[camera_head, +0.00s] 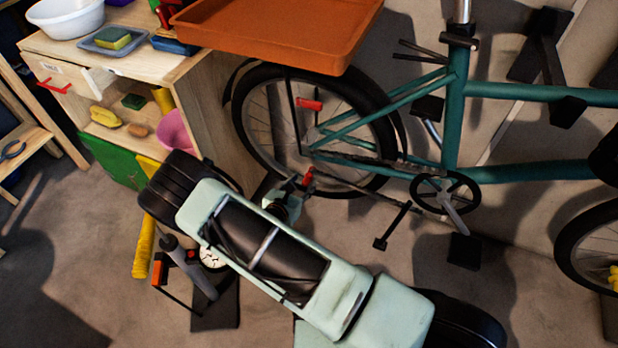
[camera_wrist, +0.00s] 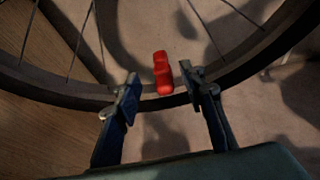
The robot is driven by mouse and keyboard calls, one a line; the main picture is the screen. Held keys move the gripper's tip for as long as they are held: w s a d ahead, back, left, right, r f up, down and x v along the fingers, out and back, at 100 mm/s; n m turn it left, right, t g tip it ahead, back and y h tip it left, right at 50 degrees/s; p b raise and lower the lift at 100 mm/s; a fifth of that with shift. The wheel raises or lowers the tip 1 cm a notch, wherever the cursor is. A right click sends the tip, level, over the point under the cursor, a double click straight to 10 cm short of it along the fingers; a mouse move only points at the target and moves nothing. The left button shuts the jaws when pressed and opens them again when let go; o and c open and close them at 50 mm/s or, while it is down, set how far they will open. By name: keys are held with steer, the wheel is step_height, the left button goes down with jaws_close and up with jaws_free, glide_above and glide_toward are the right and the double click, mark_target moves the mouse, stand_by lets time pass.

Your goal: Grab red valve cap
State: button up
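The red valve cap (camera_wrist: 163,74) is a small upright red piece in front of the bicycle wheel's rim in the wrist view. In the head view, a red piece that appears to be the cap (camera_head: 308,177) shows at the low part of the rear wheel, at my fingertips. My gripper (camera_wrist: 159,78) is open, with one finger on each side of the cap and visible gaps between. In the head view my gripper (camera_head: 296,190) points toward the wheel, partly hidden by my arm. The cap's base and attachment are not clear.
The green bicycle (camera_head: 452,110) stands along the wall, its rear tyre (camera_head: 240,112) close to my gripper. An orange tray (camera_head: 275,35) overhangs the wheel. A wooden cabinet (camera_head: 205,110) stands left. A floor pump (camera_head: 187,262) stands near my arm. Another red piece (camera_head: 309,104) is higher on the wheel.

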mark_target(309, 174)
steer(key=b+x, duration=0.1)
steer(key=x, duration=0.3)
steer(key=shift+w+d+b, duration=0.15)
steer(key=shift+d+b, duration=0.05)
steer(key=shift+b, duration=0.15)
steer(key=shift+w+d+f, duration=0.1)
steer(key=shift+w, duration=0.3)
steer(key=shift+c, duration=0.5)
steer(key=c, duration=0.8)
